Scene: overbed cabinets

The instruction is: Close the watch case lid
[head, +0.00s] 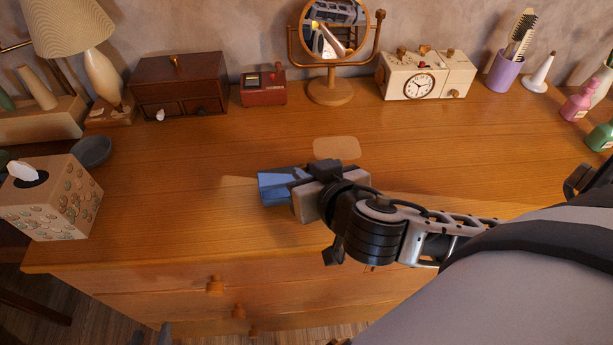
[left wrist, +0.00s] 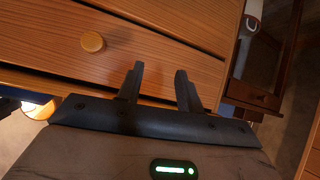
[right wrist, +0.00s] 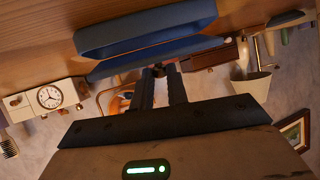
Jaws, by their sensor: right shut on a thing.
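The blue watch case (head: 275,187) is near the front middle of the wooden dresser top. In the right wrist view it shows as two blue parts, a larger one (right wrist: 145,28) and a narrower strip (right wrist: 155,57) close to the fingertips, with a gap between them. My right gripper (head: 300,178) reaches it from the right and is shut on the watch case; its fingers (right wrist: 160,85) hide the exact grip. My left gripper (left wrist: 157,80) is open and empty, in front of the dresser drawers, below the top.
A tissue box (head: 55,200) and a dark bowl (head: 91,151) stand at the left. A brown box (head: 180,82), a red box (head: 263,88), a round mirror (head: 331,85) and a cream clock (head: 425,78) line the back. A drawer knob (left wrist: 92,42) is near my left gripper.

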